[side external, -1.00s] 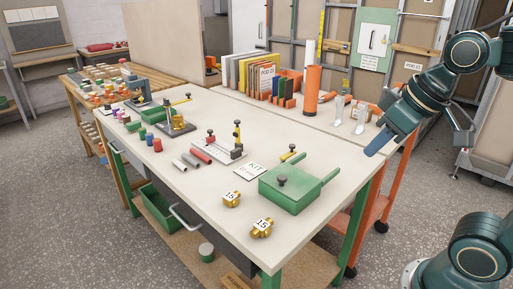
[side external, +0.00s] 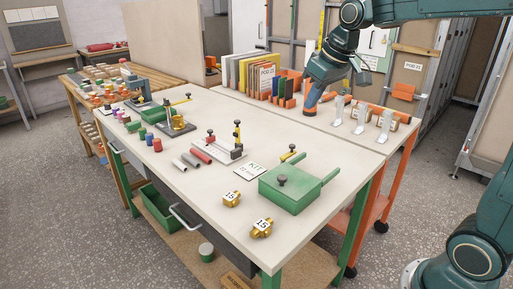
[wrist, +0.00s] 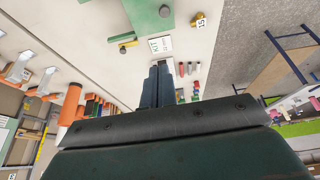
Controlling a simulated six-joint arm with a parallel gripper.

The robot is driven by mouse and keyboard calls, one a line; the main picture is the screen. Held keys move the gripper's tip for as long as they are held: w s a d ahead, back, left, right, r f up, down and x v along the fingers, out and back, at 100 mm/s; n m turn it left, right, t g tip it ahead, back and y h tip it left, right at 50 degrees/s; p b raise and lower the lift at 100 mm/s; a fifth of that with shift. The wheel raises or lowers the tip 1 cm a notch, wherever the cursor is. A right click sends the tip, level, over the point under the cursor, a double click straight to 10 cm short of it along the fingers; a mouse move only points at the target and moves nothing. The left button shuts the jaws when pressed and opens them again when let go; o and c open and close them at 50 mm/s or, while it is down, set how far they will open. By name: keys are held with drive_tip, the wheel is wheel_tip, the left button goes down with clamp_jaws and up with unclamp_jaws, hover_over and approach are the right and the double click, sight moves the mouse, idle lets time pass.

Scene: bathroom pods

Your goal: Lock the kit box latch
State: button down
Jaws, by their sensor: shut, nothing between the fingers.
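A KIT card (side external: 249,171) lies left of the box. My gripper (side external: 309,98) is shut and empty above the table's back, well away from the box; its fingers also show in the wrist view (wrist: 158,68).
A clamp fixture (side external: 228,153) stands left of the card. An orange cylinder (wrist: 72,104) is near my gripper, partly hidden by it in the side view. Metal brackets (side external: 361,118) stand at the back right.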

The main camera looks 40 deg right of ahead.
drive_tip(key=w+d+f, duration=1.3)
drive_tip(key=w+d, duration=0.2)
drive_tip(key=w, duration=0.3)
drive_tip(key=shift+w+f+g, duration=0.15)
drive_tip(key=shift+f+g, duration=0.05)
drive_tip(key=shift+g, duration=0.2)
drive_tip(key=shift+f, duration=0.1)
wheel_tip(320, 180, down, 9)
drive_tip(key=shift+s, duration=0.4)
idle(0.5)
drive_tip(key=shift+f, duration=0.1)
